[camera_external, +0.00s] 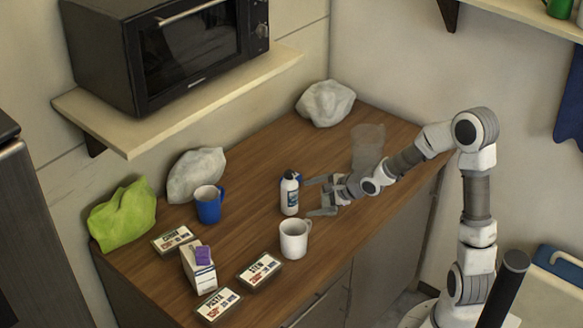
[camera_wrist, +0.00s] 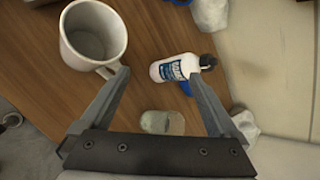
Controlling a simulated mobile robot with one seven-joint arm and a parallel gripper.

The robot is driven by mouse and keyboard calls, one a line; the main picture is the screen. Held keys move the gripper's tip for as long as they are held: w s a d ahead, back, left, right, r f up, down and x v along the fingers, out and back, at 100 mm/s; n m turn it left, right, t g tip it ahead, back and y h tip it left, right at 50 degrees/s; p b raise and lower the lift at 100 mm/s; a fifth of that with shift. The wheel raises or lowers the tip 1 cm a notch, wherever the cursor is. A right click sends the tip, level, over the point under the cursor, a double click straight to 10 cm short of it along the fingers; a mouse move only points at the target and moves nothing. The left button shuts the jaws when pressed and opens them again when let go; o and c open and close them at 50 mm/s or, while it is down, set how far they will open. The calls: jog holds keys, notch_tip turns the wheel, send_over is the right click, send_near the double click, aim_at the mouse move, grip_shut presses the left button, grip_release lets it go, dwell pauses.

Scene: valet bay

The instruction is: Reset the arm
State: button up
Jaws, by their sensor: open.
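My gripper (camera_external: 312,197) is open and empty above the brown counter (camera_external: 345,235), with its fingers pointing left. It also shows in the wrist view (camera_wrist: 158,76), with its two fingers spread. A white bottle (camera_external: 289,196) with a dark cap stands just beyond the fingertips; in the wrist view the bottle (camera_wrist: 172,68) appears close to the right fingertip. I cannot tell whether they touch. A white mug (camera_external: 294,240) stands in front of the bottle; in the wrist view the mug (camera_wrist: 75,45) is by the left fingertip.
A blue mug (camera_external: 209,207), a carton (camera_external: 197,272) and several labelled packs (camera_external: 259,270) are on the counter. A translucent container (camera_external: 368,143) stands behind my arm. Crumpled bags (camera_external: 122,215) line the back. A black oven (camera_external: 175,60) sits on a shelf (camera_external: 180,115) above.

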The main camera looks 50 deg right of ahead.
jog(key=s+a+r+n+g+h, duration=0.1)
jog(key=s+a+r+n+g, duration=0.1)
jog(key=s+r+n, duration=0.7)
jog(key=s+a+r+n+g+h, duration=0.1)
jog(key=s+a+r+n, duration=0.2)
jog(key=s+r+n, duration=0.65)
jog(key=s+n+g+y, duration=0.1)
jog(key=s+n, duration=0.5)
jog(key=s+f, duration=0.5)
jog(key=f, duration=0.1)
jog(key=shift+a+f+g+b, duration=0.3)
jog(key=shift+f+b, duration=0.1)
jog(key=shift+b, duration=0.05)
